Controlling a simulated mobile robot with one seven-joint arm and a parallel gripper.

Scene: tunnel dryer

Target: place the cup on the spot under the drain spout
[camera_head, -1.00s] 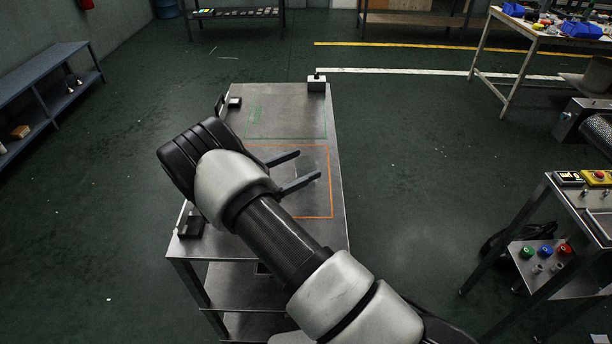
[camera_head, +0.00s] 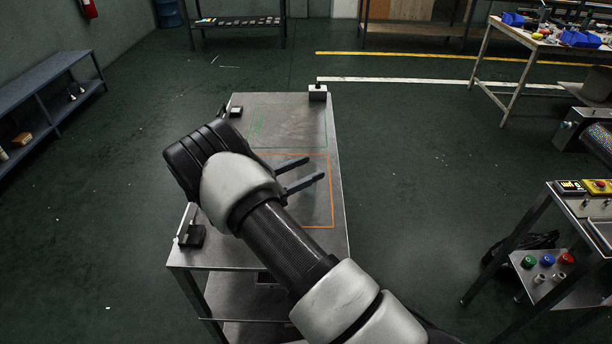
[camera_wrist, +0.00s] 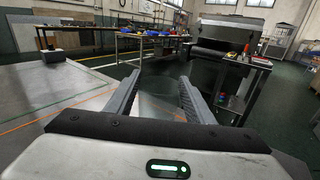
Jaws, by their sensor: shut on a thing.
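My gripper (camera_head: 313,167) is over the metal table (camera_head: 290,125), above the orange-outlined area. Its two fingers stand apart and are closed on a clear, see-through thing, which I take to be the cup (camera_wrist: 160,105). The cup shows only faintly between the fingers in the wrist view, where my gripper (camera_wrist: 160,76) points toward the room. Its rim and base are hard to make out. I cannot make out a drain spout or the spot under it in either view.
A metal stand (camera_head: 553,205) at right carries a yellow box with a red button (camera_head: 598,186) and coloured caps on a lower shelf. Behind it is a machine with a roller (camera_head: 600,140). A hooded machine (camera_wrist: 228,35) shows in the wrist view. Open floor (camera_head: 420,180) lies between.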

